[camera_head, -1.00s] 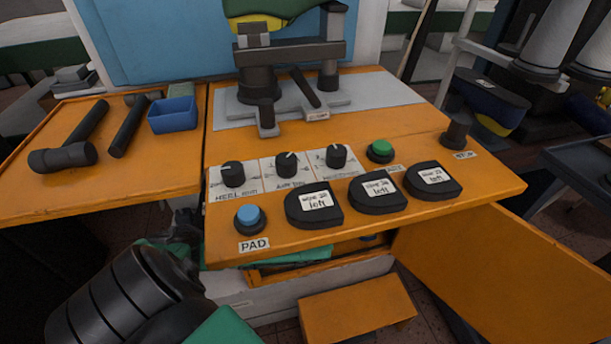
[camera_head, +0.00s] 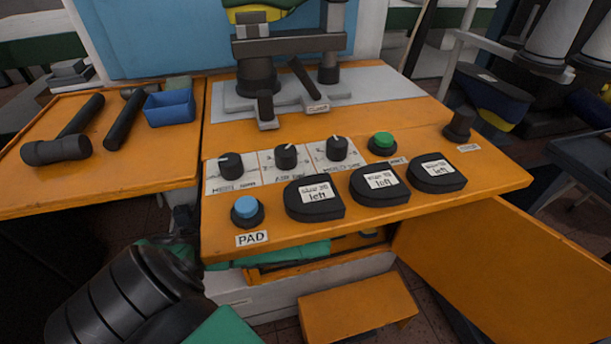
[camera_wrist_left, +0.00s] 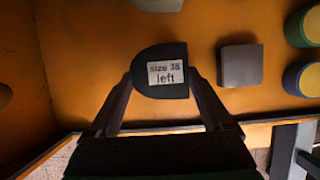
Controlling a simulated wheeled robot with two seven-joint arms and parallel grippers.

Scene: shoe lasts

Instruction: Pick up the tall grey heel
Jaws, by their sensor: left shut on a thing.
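A dark grey heel (camera_wrist_left: 160,70) with a white label reading "size 38 left" sits between the fingers of my left gripper (camera_wrist_left: 160,85) in the left wrist view. The fingers are shut on its two sides. Its label faces the camera, so its height cannot be judged. An orange surface lies behind it; I cannot tell whether the heel touches it. The head view shows part of my left arm at the lower left, but not the gripper or this heel. My right gripper is not in view.
In the head view, black labelled heels (camera_head: 313,198) stand on the orange bench (camera_head: 355,230), near knobs and a blue button (camera_head: 246,210).

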